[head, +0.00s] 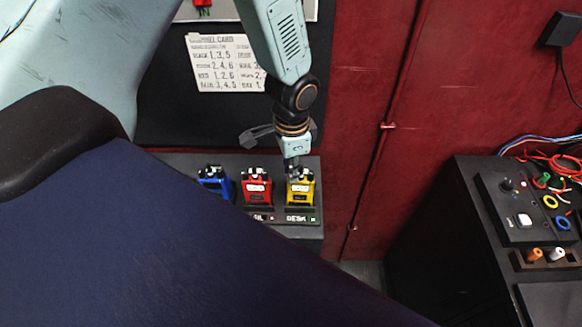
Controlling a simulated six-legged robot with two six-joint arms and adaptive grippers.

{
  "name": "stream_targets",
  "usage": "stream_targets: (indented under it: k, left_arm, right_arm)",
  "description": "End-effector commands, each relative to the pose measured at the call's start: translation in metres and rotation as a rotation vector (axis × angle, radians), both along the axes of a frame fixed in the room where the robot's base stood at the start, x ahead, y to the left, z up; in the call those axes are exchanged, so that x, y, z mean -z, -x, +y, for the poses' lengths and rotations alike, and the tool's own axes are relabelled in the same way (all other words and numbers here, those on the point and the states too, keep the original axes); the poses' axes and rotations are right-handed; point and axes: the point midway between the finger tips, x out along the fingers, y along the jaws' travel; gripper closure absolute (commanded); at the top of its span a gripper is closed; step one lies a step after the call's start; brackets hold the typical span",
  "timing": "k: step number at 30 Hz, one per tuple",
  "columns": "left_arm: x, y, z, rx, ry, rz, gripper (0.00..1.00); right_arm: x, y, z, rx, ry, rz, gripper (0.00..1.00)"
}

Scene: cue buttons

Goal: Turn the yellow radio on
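The yellow radio (300,193) stands upright at the right end of a row on a grey shelf (316,231). A label below it reads DESK. My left gripper (291,164) points down from above, right over the top of the yellow radio. Its tip overlaps the radio's top in this view, and I cannot tell whether it touches. The fingers are small and partly hidden, so their opening is unclear. The red radio (257,190) and the blue radio (214,182) stand to its left. My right gripper is not in view.
A white channel card (225,63) with number rows hangs on the dark board behind. A red wall (370,110) rises to the right of the shelf. A black bench (420,215) with a control panel and coloured cables stands at the far right.

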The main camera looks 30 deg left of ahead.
Motion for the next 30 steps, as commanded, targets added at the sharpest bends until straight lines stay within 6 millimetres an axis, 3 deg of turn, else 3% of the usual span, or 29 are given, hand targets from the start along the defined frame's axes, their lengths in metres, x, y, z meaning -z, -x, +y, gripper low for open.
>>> stream_targets:
  k: [4,30]
  left_arm:
    - [-0.0001,-0.0001,0.0001,0.0,0.0,0.0,1.0]
    - [-0.0004,-0.0002,0.0002,0.177,0.0,-0.001,1.0]
  right_arm:
    - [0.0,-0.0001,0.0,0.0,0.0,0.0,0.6]
    - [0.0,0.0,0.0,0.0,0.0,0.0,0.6]
